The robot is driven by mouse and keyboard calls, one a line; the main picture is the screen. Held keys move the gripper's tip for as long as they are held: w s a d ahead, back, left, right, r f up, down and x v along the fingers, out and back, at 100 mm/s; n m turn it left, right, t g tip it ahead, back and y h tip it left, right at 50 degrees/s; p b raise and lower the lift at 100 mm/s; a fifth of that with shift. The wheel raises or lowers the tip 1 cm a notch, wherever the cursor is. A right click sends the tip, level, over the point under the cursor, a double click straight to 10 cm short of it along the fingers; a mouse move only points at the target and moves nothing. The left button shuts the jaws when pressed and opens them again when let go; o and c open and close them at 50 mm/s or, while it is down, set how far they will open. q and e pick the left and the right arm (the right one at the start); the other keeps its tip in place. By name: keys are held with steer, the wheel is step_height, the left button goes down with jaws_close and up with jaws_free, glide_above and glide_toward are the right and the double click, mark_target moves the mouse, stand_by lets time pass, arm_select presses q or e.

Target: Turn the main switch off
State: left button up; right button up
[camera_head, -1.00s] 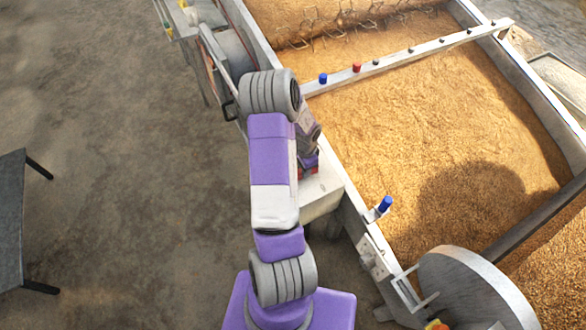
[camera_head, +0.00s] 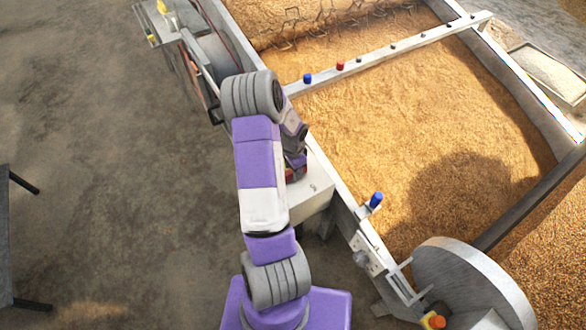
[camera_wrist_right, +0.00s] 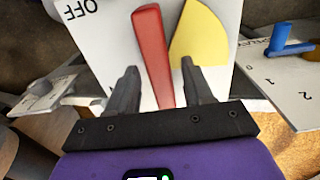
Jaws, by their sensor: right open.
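The main switch is a red lever (camera_wrist_right: 152,50) on a white panel (camera_wrist_right: 112,38) with a yellow sector and the word OFF at its upper left, upside down in the right wrist view. My right gripper (camera_wrist_right: 157,82) is open, with one finger on each side of the lever's lower part. Gaps show between the lever and both fingers. In the head view my right gripper (camera_head: 296,165) is at the white switch box (camera_head: 318,188), mostly hidden by my arm. The lever is hardly visible there. My left gripper is not in view.
A blue lever (camera_wrist_right: 288,42) on a numbered plate is right of the panel. The grain bed (camera_head: 400,130) fills a long metal trough. A large round disc (camera_head: 455,275) and a red-and-yellow button (camera_head: 433,320) are at lower right. The floor at left is mostly clear.

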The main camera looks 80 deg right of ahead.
step_height(320, 180, up, 7)
steer(key=p, duration=0.3)
steer(key=shift+r, duration=0.2)
stand_by(0.3)
